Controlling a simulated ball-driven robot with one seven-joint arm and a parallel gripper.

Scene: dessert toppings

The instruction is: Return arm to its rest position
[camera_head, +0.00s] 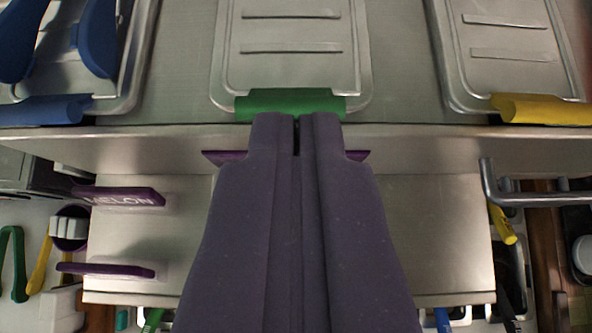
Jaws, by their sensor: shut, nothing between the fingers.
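My gripper (297,118) is shut and empty, pointing up the middle of the picture. Its purple-grey fingers meet along the centre line. The fingertips appear just below the green tab (290,102) of a metal lid; I cannot tell whether they touch it. The fingers hide the middle of the counter's front face and part of a purple piece (225,157) behind them.
Metal lids (292,60) stand at the top, one with a yellow tab (541,109), one with a blue tab (42,110). A purple MELON label (118,196) is lower left. A metal bar handle (489,182) is at right. Green and yellow utensils (13,262) are at far left.

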